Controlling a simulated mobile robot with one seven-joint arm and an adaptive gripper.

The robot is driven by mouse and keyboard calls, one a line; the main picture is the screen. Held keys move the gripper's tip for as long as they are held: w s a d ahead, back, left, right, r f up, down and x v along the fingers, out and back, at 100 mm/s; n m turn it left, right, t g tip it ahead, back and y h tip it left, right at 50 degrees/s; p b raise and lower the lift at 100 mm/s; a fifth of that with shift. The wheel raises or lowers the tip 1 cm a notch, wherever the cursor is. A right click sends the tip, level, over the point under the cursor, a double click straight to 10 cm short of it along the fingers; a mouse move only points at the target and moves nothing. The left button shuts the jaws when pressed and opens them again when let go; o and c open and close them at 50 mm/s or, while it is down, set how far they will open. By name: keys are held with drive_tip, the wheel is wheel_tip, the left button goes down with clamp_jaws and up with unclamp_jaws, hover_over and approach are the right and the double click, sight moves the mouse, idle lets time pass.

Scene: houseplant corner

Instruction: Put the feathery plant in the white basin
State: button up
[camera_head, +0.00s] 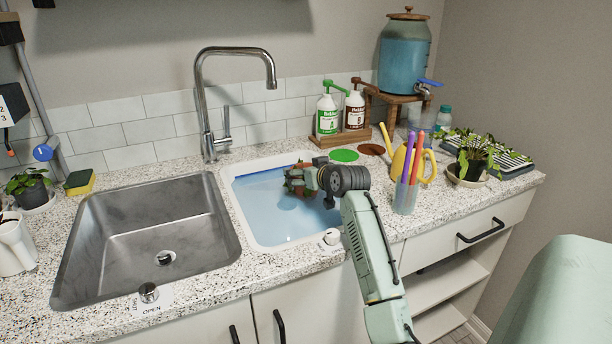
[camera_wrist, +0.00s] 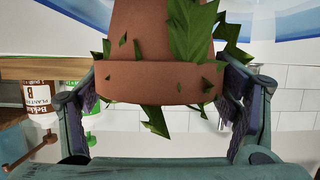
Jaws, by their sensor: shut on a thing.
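A plant with jagged green leaves in a terracotta pot (camera_head: 291,180) is held over the white basin (camera_head: 262,163). The basin is set in the counter and has blue water inside. My gripper (camera_head: 301,180) reaches in from the right and is shut on the pot. In the wrist view, the pot (camera_wrist: 155,45) sits between the two fingers of my gripper (camera_wrist: 160,92), with its wider rim band towards the wrist side and leaves around it. My gripper hides part of the plant in the head view. I cannot tell whether the pot touches the water.
A steel sink (camera_head: 150,230) lies left of the basin, with a tall faucet (camera_head: 207,110) behind. Pump bottles (camera_head: 328,113) stand on a wooden stand behind the basin. A pen cup (camera_head: 405,197), yellow watering can (camera_head: 427,163) and another plant (camera_head: 475,150) crowd the right counter.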

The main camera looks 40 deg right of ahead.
drive_tip(key=shift+f, duration=0.7)
drive_tip(key=shift+f, duration=0.1)
drive_tip(key=o, duration=1.8)
drive_tip(key=shift+c, duration=0.2)
drive_tip(key=b+v, duration=0.3)
drive_tip(key=v, duration=0.9)
